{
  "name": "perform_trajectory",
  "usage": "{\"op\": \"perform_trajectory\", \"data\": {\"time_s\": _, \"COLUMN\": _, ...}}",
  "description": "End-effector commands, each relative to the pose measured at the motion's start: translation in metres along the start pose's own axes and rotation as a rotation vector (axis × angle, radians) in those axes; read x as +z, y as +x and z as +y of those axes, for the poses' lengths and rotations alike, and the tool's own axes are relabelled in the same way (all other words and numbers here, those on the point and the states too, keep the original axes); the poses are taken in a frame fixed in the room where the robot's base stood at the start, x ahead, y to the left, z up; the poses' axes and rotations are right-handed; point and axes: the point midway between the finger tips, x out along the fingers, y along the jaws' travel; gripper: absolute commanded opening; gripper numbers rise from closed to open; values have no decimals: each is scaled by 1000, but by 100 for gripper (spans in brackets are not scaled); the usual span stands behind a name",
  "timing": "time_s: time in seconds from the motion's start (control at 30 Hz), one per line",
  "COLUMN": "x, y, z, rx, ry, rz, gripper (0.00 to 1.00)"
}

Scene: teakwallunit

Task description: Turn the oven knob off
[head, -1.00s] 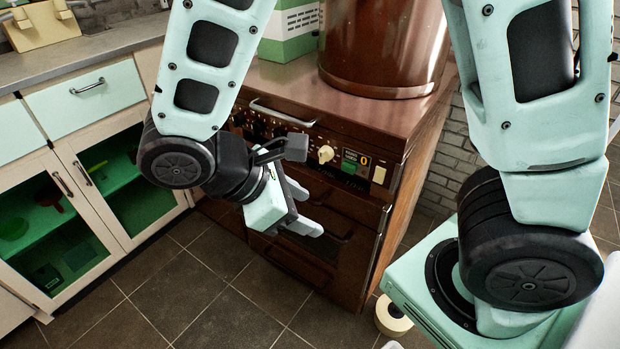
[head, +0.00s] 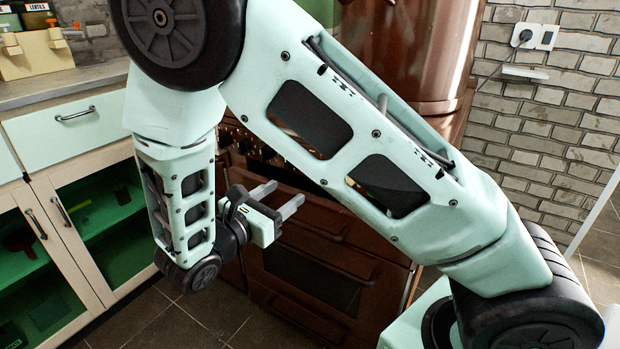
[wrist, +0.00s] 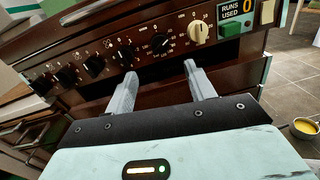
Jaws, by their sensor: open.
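The brown oven (head: 322,275) stands ahead, with a row of knobs along its upper front panel. In the wrist view a cream knob (wrist: 198,31) is at the right of the row, and a black knob (wrist: 160,43) is just left of it. Several more black knobs run further left, one being this knob (wrist: 124,56). My gripper (head: 277,198) is open and empty in front of the oven front. In the wrist view its fingers (wrist: 160,74) point at the panel, below the black and cream knobs, and appear apart from them. My arm hides the cream knob in the head view.
A green block and "RUNS USED" counter (wrist: 231,12) sit right of the cream knob. An oven handle (head: 310,227) crosses the front below. Glass-door cabinets (head: 85,225) stand left, and a brick wall (head: 545,130) is right. A bowl of yellow contents (wrist: 305,128) is on the floor.

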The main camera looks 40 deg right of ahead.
Motion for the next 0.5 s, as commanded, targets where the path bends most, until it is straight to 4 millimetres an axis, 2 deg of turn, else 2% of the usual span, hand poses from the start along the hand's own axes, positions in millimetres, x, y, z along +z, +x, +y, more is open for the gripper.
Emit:
{"op": "perform_trajectory", "data": {"time_s": 0.1, "x": -1, "y": 27, "z": -1, "rx": -5, "ry": 1, "rz": -1, "gripper": 54}}
{"op": "perform_trajectory", "data": {"time_s": 0.3, "x": -1, "y": 66, "z": -1, "rx": -4, "ry": 0, "rz": 0, "gripper": 54}}
{"op": "perform_trajectory", "data": {"time_s": 0.5, "x": -1, "y": 92, "z": -1, "rx": -2, "ry": 0, "rz": 1, "gripper": 54}}
